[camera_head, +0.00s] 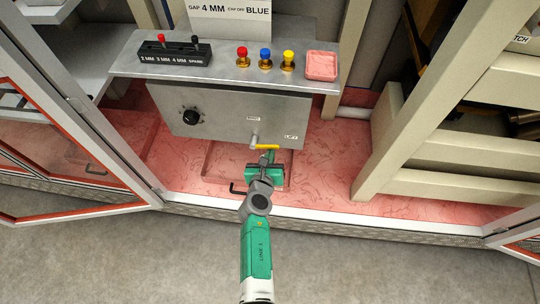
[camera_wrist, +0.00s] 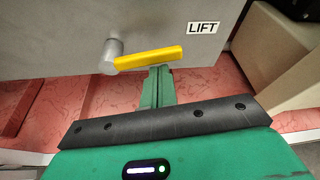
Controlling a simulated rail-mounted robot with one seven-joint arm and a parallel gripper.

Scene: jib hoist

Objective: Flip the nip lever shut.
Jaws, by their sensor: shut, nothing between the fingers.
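The nip lever has a yellow handle (camera_head: 267,146) on a grey metal pivot, low on the front of the grey panel. In the wrist view the yellow handle (camera_wrist: 150,58) points right and slightly up, towards the LIFT label (camera_wrist: 203,28). A second small label (camera_head: 253,118) sits above the pivot; its text is too small to read surely. My gripper (camera_head: 268,156) is shut and empty just below the handle. In the wrist view its green fingertips (camera_wrist: 160,71) are right under the handle's middle; whether they touch it I cannot tell.
A black knob (camera_head: 190,117) is on the panel's left. Above is a shelf with a black gauge block (camera_head: 174,54), red, blue and yellow capped pieces (camera_head: 265,60) and a pink tray (camera_head: 321,66). A beige frame (camera_head: 385,140) stands at right; a glass door (camera_head: 75,110) is open at left.

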